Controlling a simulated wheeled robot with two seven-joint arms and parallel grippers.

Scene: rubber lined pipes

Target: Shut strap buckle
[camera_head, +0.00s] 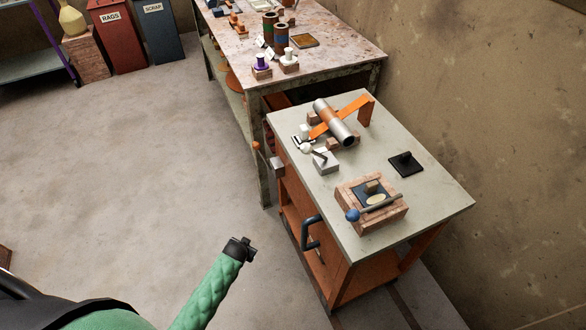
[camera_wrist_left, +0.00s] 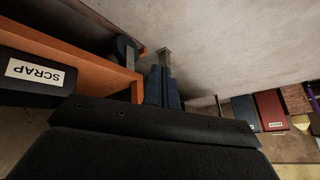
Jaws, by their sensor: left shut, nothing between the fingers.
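An orange strap (camera_head: 353,104) crosses a silver pipe (camera_head: 345,132) with an orange band on top of the cart, in the head view. Small white and metal parts (camera_head: 303,133) lie at the strap's left end. They may be the buckle, but they are too small to tell whether it is open or shut. My left gripper (camera_head: 241,247), on a green arm, is over the floor left of the cart, well away from the strap. In the left wrist view its fingers (camera_wrist_left: 164,80) are together and empty. My right gripper is not in view.
The grey-topped cart (camera_head: 440,200) has a dark handle (camera_head: 311,232) on its left side. A brick block (camera_head: 372,214) with a blue-knobbed lever, a black plate (camera_head: 406,164) and a grey block (camera_head: 326,162) stand on it. A cluttered workbench (camera_head: 340,60) is behind.

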